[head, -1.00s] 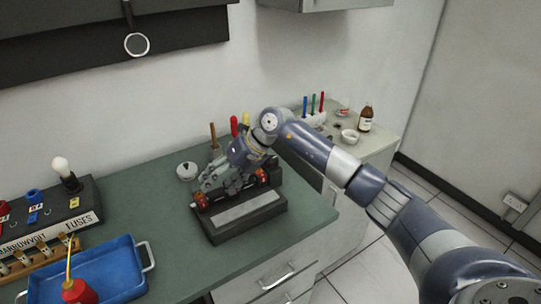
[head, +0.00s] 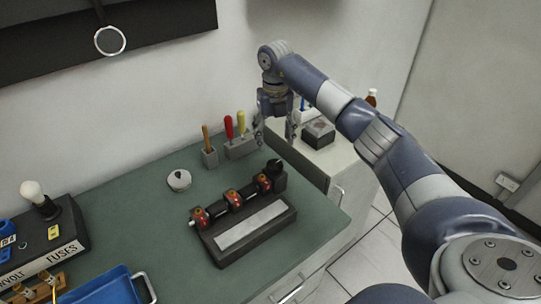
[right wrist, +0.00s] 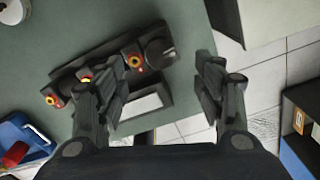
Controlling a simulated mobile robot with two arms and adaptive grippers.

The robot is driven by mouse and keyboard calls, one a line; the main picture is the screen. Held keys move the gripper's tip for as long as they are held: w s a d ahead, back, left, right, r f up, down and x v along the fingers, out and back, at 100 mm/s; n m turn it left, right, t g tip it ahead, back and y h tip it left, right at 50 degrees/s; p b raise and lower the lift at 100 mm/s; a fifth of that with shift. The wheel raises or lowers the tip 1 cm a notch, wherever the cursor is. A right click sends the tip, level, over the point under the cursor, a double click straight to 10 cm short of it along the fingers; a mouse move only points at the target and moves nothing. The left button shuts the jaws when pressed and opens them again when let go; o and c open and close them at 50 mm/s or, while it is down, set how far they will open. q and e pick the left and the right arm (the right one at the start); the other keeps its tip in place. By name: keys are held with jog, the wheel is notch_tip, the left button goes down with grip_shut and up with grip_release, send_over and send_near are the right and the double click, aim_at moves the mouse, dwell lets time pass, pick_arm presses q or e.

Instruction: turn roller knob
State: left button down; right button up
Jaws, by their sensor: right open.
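The roller device (head: 246,229) is a dark base with a pale plate and a black roller bar carrying red clamps, on the green counter. Its black roller knob (head: 277,178) is at the bar's right end; the knob also shows in the right wrist view (right wrist: 158,53). My right gripper (head: 275,131) is open and empty, pointing down, raised above and behind the knob in the head view and apart from it. In the right wrist view, the open fingers (right wrist: 164,88) show either side of the image middle, with the knob beyond them. My left gripper is not in view.
A holder (head: 241,147) with red and yellow handled tools stands behind the device, beside a wooden-handled tool. A round white pot (head: 179,180) is to the left. The fuse box (head: 45,240) and blue tray (head: 108,290) are at far left.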

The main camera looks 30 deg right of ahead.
aim_at(275, 164)
jog(key=f, duration=0.1)
jog(key=s+f+p, duration=0.1)
jog(key=shift+f, duration=0.4)
notch_tip(275, 164, down, 3)
jog(key=shift+w+f+p, duration=0.15)
jog(key=shift+p, duration=0.45)
notch_tip(275, 164, down, 3)
jog(key=shift+w+r+p, duration=0.1)
jog(key=shift+w+p, duration=0.05)
jog(key=shift+p, duration=0.15)
jog(key=shift+c, duration=0.4)
jog(key=c, duration=0.9)
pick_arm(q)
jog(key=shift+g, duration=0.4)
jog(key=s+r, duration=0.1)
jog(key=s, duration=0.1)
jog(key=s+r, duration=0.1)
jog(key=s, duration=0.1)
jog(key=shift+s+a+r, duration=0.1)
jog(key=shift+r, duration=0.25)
pick_arm(e)
jog(key=shift+c, duration=0.3)
